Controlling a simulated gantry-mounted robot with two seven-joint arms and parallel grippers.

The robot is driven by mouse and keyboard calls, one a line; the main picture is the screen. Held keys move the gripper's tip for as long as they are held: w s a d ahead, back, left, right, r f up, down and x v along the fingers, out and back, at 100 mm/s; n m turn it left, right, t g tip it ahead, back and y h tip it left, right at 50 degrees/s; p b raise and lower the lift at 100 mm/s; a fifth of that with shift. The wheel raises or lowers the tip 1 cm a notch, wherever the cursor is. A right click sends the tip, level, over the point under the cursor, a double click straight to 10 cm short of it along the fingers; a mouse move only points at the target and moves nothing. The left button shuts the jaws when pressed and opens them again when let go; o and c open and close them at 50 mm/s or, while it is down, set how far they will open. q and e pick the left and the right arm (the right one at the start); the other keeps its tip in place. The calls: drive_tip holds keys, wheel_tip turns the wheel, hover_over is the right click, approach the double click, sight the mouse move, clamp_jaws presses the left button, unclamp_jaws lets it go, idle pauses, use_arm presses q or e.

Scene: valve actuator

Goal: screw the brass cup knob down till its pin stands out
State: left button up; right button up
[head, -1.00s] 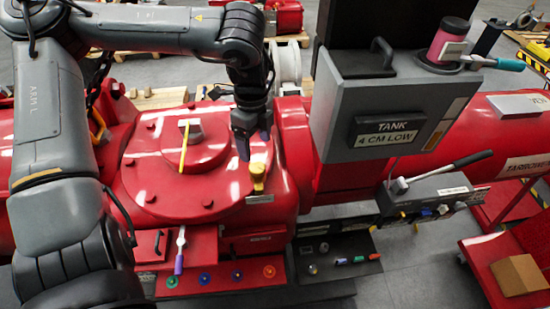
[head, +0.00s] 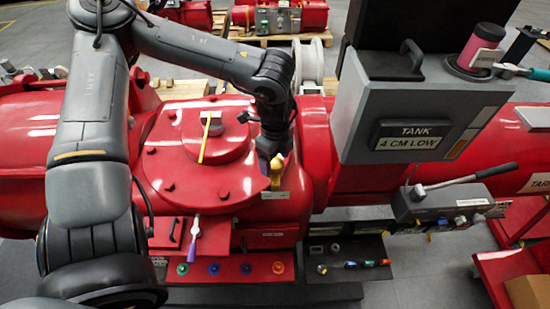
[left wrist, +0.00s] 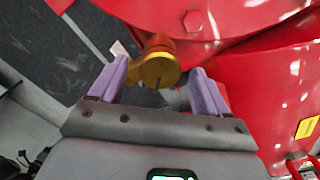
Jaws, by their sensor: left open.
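The brass cup knob (head: 276,174) stands at the front right of the red valve housing (head: 235,185), beside the large round cover. In the left wrist view the knob (left wrist: 152,70) shows a round golden face between my two purple fingertips, with gaps on both sides. A small dark mark shows at the face's lower edge; I cannot tell whether it is the pin. My left gripper (head: 272,160) is open at the knob, and its fingers partly hide the knob's upper part. My right gripper is not in view.
A grey tank box (head: 405,120) stands right of the knob. A yellow pointer (head: 205,140) lies on the round cover. A lever with a purple grip (head: 191,240) and several coloured knobs are in front. A grey unit with a long lever (head: 440,200) is at the right.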

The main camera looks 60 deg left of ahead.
use_arm(q)
drive_tip(key=shift+f, duration=0.3)
drive_tip(key=shift+c, duration=0.2)
drive_tip(key=c, duration=1)
